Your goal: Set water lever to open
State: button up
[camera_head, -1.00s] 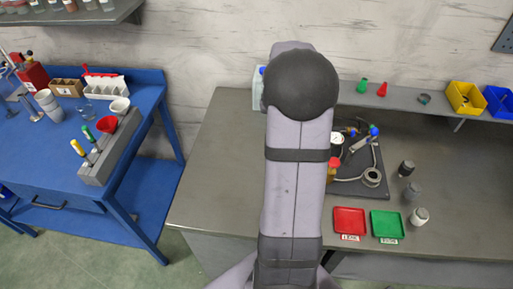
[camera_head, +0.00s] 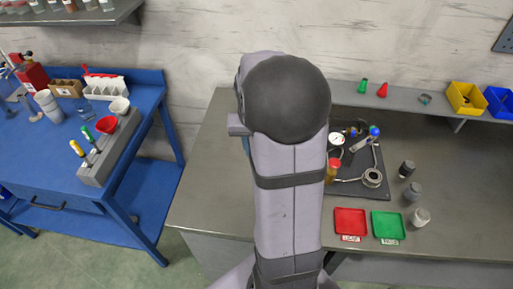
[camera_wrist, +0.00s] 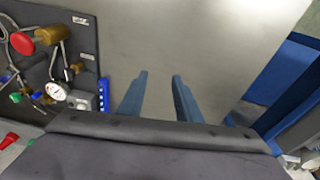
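A dark board (camera_head: 376,187) on the grey bench carries a rig with a white gauge (camera_head: 336,140), pipes, a round metal fitting (camera_head: 372,177) and blue-ended parts (camera_head: 374,131). I cannot tell for sure which part is the water lever, or its setting. In the wrist view the board (camera_wrist: 84,42) is at upper left, with the gauge (camera_wrist: 56,91), a red knob (camera_wrist: 22,43) and small blue ends (camera_wrist: 36,95). My gripper (camera_wrist: 160,76) has its two blue fingers apart with nothing between them. It is right of the rig, over bare bench. My arm hides it in the head view.
Red (camera_head: 350,221) and green (camera_head: 388,225) trays lie at the bench front. Several small jars (camera_head: 413,191) stand right of the board. A back shelf holds yellow (camera_head: 466,97) and blue (camera_head: 499,101) bins. A blue table (camera_head: 60,190) stands left. The bench's left part is clear.

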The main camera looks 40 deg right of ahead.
jog(key=shift+d, duration=0.1)
dwell(0.3)
jog(key=n+g+h+p, duration=0.1)
jog(key=n+g+h, duration=0.15)
jog(key=n, duration=2.05)
send_near(354, 129)
jog(key=s+a+r, duration=0.1)
jog(key=s+a, duration=0.1)
jog(key=a, duration=0.1)
jog(key=shift+p+x, duration=1.25)
jog(key=shift+x, duration=2.15)
grip_shut()
